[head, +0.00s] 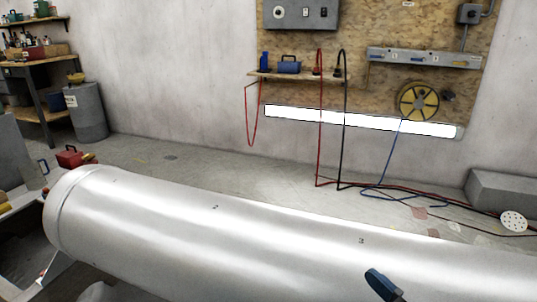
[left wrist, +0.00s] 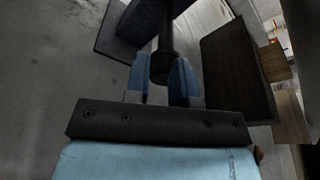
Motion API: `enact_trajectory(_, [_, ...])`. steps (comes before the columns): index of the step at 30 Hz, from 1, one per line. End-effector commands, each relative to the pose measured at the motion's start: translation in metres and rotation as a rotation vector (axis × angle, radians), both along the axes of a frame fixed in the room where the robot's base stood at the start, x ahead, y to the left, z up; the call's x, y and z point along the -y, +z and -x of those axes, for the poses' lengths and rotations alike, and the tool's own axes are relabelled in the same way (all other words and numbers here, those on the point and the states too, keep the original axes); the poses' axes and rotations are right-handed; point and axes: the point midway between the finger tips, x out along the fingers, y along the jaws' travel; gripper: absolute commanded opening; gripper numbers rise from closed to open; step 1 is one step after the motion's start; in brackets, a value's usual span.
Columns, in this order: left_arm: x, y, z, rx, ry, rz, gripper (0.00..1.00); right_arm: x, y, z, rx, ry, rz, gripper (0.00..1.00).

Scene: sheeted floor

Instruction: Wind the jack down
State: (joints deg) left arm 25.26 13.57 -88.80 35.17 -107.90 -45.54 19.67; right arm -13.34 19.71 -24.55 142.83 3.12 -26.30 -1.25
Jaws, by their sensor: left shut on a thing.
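In the left wrist view my left gripper (left wrist: 161,85) is shut on a black rod with a rounded end (left wrist: 163,62). Its two blue fingers stand on either side of the rod. I take the rod for the jack's handle, but the picture is dark and the jack's body cannot be made out for sure. A dark block (left wrist: 140,22) lies behind the rod. In the head view neither the jack nor my left gripper can be made out.
A big silver cylinder (head: 215,222) fills the front of the head view. Behind are open floor (head: 270,175), red, black and blue hoses, a yellow reel (head: 419,101) and a grey drum (head: 86,112).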

Motion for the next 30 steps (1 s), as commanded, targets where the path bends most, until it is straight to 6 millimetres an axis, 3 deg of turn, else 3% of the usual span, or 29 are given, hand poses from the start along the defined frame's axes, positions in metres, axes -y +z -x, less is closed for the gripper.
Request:
enact_trajectory(1, [0.001, 0.003, -0.013, 0.007, 0.008, -0.002, 0.0, 0.0, -0.003, 0.0, -0.001, 0.0, -0.001, 0.93])
enact_trajectory(14, [-0.007, 0.009, -0.014, 0.006, 0.01, -0.003, 0.0, 0.0, -0.001, 0.0, 0.001, 0.0, -0.004, 0.93])
enact_trajectory(30, [-0.025, 0.01, 0.043, 0.005, 0.003, -0.002, 0.0, 0.0, 0.014, 0.001, 0.001, 0.0, -0.004, 0.93])
